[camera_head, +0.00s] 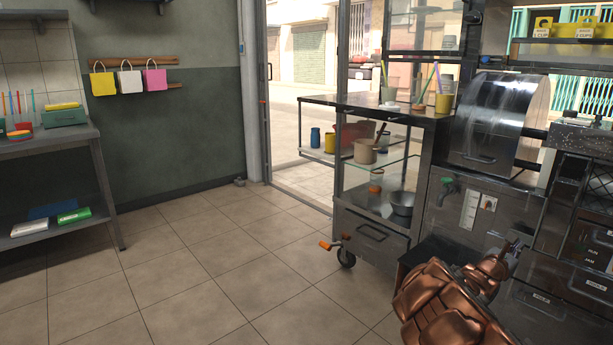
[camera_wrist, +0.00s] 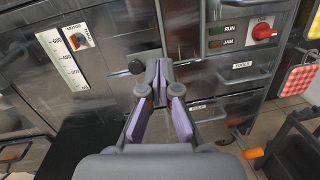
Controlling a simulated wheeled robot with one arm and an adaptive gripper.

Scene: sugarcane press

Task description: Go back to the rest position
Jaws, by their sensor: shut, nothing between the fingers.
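My gripper (camera_wrist: 158,72) is shut and empty in the wrist view, its purple-padded fingers meeting at the tips. It points at the steel front of the press cabinet. My copper-coloured arm shows at the lower right of the head view, in front of the press (camera_head: 490,215). The fingers are too small and dark to make out there.
In the wrist view, a motor switch (camera_wrist: 80,38) and level scale (camera_wrist: 62,70) are left, a red knob (camera_wrist: 263,31) right. In the head view, a wheeled cart (camera_head: 372,220) stands beside the press and a shelf (camera_head: 50,145) at left. The floor (camera_head: 220,260) between is clear.

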